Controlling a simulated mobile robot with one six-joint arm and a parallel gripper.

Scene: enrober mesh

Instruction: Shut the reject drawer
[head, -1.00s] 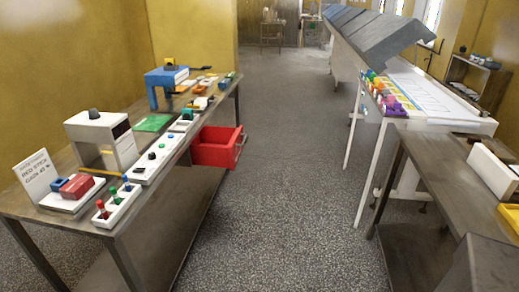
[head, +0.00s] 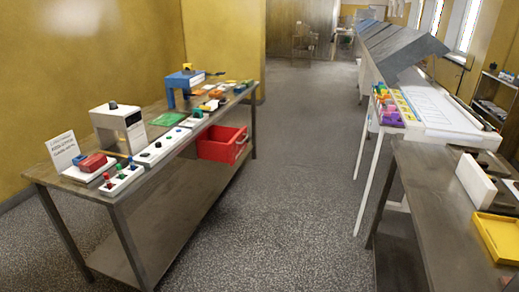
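The red reject drawer (head: 222,146) sticks out, open, from under the right edge of the left-hand table (head: 154,184). A handle (head: 244,139) shows on its right-hand front face. The inside of the drawer looks dark and I see nothing in it. My gripper is not in view, so its state and its distance from the drawer do not show.
The grey floor aisle (head: 290,190) between the tables is clear. A metal table (head: 425,185) with a yellow tray (head: 497,238) stands at the right. A white conveyor (head: 437,112) lies behind it. A blue press (head: 187,82) stands on the left table.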

